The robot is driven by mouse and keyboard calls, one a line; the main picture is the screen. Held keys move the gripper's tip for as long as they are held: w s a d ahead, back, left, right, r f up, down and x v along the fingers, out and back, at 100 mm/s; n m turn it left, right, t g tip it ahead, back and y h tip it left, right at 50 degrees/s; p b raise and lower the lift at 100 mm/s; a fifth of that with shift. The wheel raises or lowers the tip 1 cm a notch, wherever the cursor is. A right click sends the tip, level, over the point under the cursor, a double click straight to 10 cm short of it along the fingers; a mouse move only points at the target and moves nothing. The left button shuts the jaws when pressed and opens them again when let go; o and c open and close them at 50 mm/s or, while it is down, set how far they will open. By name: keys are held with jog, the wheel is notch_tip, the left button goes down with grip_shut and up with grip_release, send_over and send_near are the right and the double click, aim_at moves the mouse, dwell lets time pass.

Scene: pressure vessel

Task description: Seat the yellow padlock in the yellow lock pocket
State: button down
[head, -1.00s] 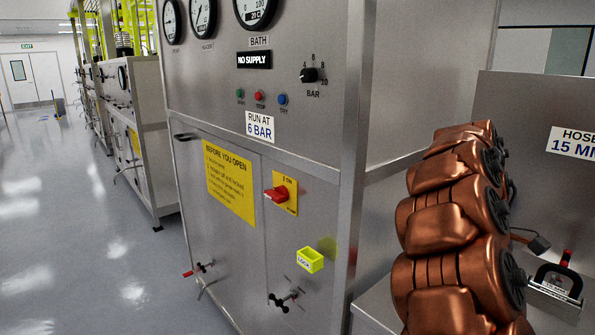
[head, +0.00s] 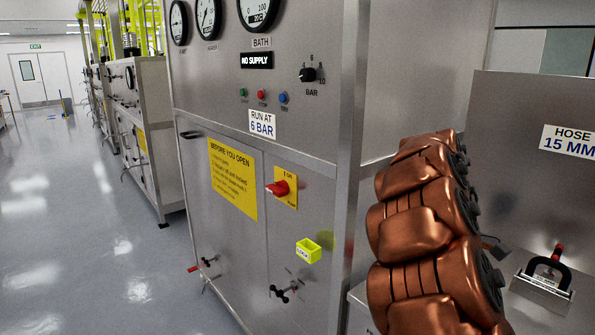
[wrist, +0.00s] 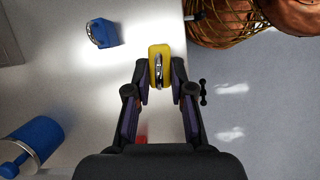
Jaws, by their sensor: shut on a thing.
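The yellow padlock (wrist: 158,52) is between my gripper's fingertips (wrist: 159,75) in the wrist view, with its metal shackle toward the palm. My gripper is shut on it. The yellow lock pocket (head: 308,251), an open-topped box with a white label, is on the cabinet front in the head view, below the red switch handle (head: 278,188). My gripper and the padlock do not show in the head view, so their distance from the pocket cannot be told. The pocket cannot be made out in the wrist view.
A blue padlock (wrist: 102,32) and a blue cylinder (wrist: 36,143) lie left of my gripper in the wrist view. Black valve handles (head: 284,291) stick out below the pocket. A side bench holds a black-handled item (head: 545,278). Floor left of the cabinet is clear.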

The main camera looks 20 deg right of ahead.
jog(key=w+a+f+n+h, duration=0.1)
jog(key=w+a+f+n, duration=0.3)
jog(key=w+a, duration=1)
jog(key=w+a+f+n+t+h, duration=0.1)
jog(key=w+a+f+n, duration=0.3)
jog(key=w+a+f, duration=0.5)
jog(key=w+a, duration=0.4)
jog(key=a, duration=0.3)
jog(key=shift+w+a+f+t+h, duration=0.15)
jog(key=shift+w+a+t+h, duration=0.1)
jog(key=shift+w+t+h, duration=0.1)
